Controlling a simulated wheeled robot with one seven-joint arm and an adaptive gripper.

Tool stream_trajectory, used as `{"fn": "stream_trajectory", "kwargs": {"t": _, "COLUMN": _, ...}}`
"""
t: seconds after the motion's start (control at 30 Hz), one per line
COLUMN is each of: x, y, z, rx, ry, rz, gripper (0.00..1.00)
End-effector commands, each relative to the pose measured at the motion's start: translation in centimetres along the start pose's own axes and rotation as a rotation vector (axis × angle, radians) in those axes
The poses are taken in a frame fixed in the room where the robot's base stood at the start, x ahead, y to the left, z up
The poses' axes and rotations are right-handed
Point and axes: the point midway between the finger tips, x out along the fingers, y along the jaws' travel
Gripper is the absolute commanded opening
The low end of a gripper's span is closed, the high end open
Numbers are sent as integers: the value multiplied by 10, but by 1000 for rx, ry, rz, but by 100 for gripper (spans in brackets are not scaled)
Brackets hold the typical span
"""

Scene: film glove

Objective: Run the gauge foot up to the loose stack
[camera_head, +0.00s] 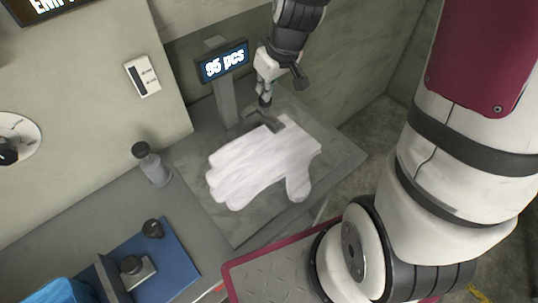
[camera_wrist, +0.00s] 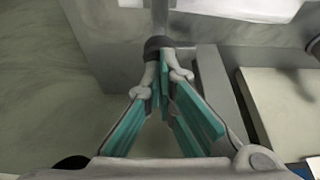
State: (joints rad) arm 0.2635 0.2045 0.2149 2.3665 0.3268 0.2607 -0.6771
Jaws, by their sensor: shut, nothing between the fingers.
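A stack of white gloves (camera_head: 262,160) lies flat on a grey plate (camera_head: 240,228), fingers to the left, thumb at lower right. A white edge of it (camera_wrist: 235,8) shows at the top of the wrist view. The dark gauge foot (camera_head: 262,121) is at the stack's far edge, beside the display post; any gap between foot and stack is unclear. My gripper (camera_head: 265,103) is shut and empty, pointing down just above the foot. In the wrist view my fingertips (camera_wrist: 163,62) meet at a dark round knob (camera_wrist: 158,44); I cannot tell whether they touch it.
A grey bottle with a dark cap (camera_head: 152,165) stands left of the plate. A blue base with dark knobs (camera_head: 172,262) is at lower left. Walls close in behind my gripper.

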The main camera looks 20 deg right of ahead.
Motion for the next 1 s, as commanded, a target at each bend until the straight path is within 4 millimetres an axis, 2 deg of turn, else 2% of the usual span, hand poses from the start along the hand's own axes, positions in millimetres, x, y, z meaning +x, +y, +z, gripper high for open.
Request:
{"fn": "stream_trajectory", "kwargs": {"t": 0.5, "x": -1, "y": 0, "z": 1, "rx": 0, "ry": -2, "rz": -1, "gripper": 0}}
{"fn": "stream_trajectory", "kwargs": {"t": 1.0, "x": -35, "y": 0, "z": -12, "rx": -1, "ry": 0, "rz": 0, "gripper": 0}}
